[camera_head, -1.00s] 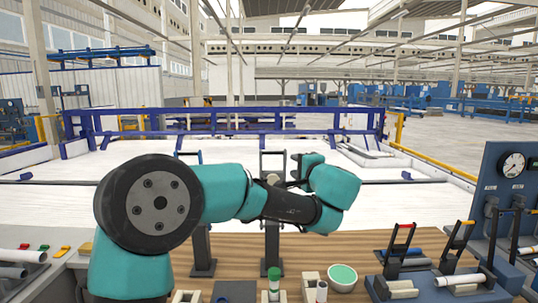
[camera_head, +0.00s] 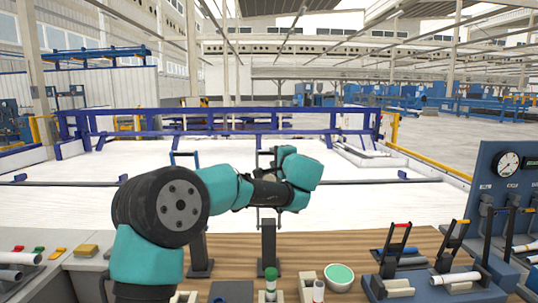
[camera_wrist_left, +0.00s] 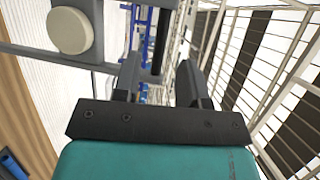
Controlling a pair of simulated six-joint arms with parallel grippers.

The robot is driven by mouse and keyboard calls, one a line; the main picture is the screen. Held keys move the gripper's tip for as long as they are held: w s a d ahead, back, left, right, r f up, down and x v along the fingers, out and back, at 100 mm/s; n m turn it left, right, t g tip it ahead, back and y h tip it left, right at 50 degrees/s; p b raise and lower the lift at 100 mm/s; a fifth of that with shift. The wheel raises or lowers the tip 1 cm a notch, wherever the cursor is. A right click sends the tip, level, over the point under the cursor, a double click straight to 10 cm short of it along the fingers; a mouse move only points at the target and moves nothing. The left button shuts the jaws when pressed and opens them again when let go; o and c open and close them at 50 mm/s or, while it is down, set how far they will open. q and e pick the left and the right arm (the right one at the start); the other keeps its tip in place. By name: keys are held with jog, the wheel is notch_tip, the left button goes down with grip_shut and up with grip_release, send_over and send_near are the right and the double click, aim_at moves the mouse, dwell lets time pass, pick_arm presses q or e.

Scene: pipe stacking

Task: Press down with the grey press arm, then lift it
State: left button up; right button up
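My left arm reaches across the head view from the left. Its left gripper (camera_head: 275,159) is at the top of the middle dark grey press stand (camera_head: 268,248), beside the upright handle loop (camera_head: 265,152); the wrist hides part of this spot. In the left wrist view the two fingers of the left gripper (camera_wrist_left: 160,68) are apart. A dark grey bar (camera_wrist_left: 160,40) shows between and beyond them; I cannot tell whether they touch it. A second stand (camera_head: 200,250) with a blue-topped handle (camera_head: 185,155) stands to the left. My right gripper is out of view.
Below the middle stand are a green-capped tube (camera_head: 271,284) and a round green-topped container (camera_head: 339,275). Lever clamps (camera_head: 397,245) and a gauge panel (camera_head: 508,165) are at the right. A round cream pad (camera_wrist_left: 70,30) is beside the fingers in the wrist view.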

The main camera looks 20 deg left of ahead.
aim_at(270, 153)
pick_arm(q)
jog(key=shift+x, duration=2.8)
jog(key=shift+c, duration=0.2)
grip_shut()
